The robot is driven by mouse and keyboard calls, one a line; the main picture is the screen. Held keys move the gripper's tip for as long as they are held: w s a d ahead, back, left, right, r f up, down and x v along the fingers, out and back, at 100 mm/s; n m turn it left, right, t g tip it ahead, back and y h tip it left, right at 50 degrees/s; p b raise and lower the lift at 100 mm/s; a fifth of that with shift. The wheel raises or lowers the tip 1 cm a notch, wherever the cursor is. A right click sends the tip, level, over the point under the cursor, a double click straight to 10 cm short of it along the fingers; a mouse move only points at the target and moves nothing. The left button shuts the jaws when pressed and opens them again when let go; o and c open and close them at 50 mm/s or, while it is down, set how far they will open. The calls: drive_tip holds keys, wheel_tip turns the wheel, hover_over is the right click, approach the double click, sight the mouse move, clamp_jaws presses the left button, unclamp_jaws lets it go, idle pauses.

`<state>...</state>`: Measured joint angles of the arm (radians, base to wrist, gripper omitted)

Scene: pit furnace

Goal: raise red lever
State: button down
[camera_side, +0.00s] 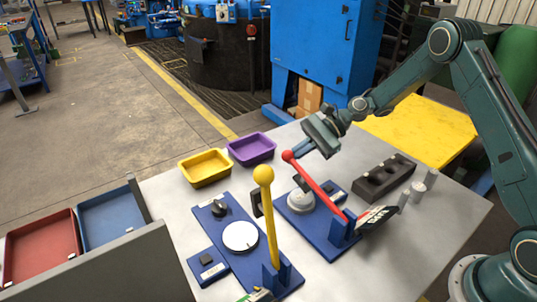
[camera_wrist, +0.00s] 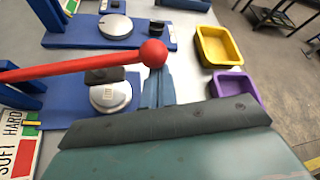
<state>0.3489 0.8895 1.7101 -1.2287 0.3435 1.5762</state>
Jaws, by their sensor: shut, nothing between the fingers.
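The red lever (camera_side: 318,184) has a ball knob and is tilted, rising from its pivot on a blue base (camera_side: 330,243) up and left to the knob. In the wrist view the red lever (camera_wrist: 85,66) runs from the left edge to its knob near the centre. My gripper (camera_side: 299,152) is shut and empty, with its fingertips close beside the knob. In the wrist view my gripper (camera_wrist: 153,72) shows just below the knob, its fingers partly covered by it. I cannot tell whether they touch.
A nearly upright yellow lever (camera_side: 269,225) stands on another blue base to the left. A yellow bin (camera_side: 205,181) and a purple bin (camera_side: 252,161) lie behind the levers. A black block with holes (camera_side: 384,178) and grey cylinders (camera_side: 417,193) are on the right.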

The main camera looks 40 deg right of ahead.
drive_tip(key=s+r+n+t, duration=0.2)
drive_tip(key=s+r, duration=1.3)
drive_tip(key=shift+s+r+n+y, duration=0.3)
drive_tip(key=shift+r, duration=0.1)
drive_tip(key=shift+a, duration=0.15)
